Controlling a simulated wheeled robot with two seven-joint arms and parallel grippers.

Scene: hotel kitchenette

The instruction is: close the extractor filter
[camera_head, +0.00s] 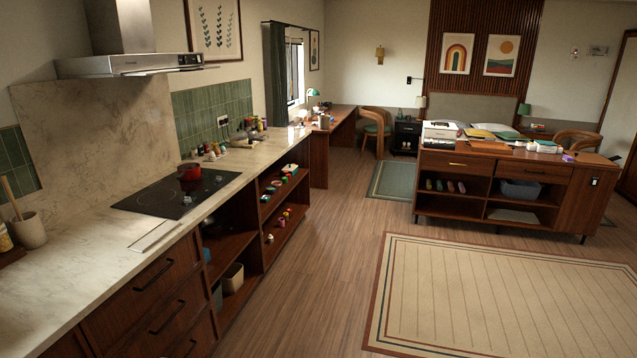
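The extractor hood (130,64) is a steel unit on the wall at the upper left, with a chimney (120,25) above it and small controls at the right end of its front edge. A thin flat panel (206,68) shows at its lower edge and sticks out a little to the right. It looks like the filter, but the underside is hidden, so I cannot tell how far open it is. Neither of my grippers is in view.
A utensil crock (30,231) stands at the left. The wooden floor (310,270) right of the counter is clear.

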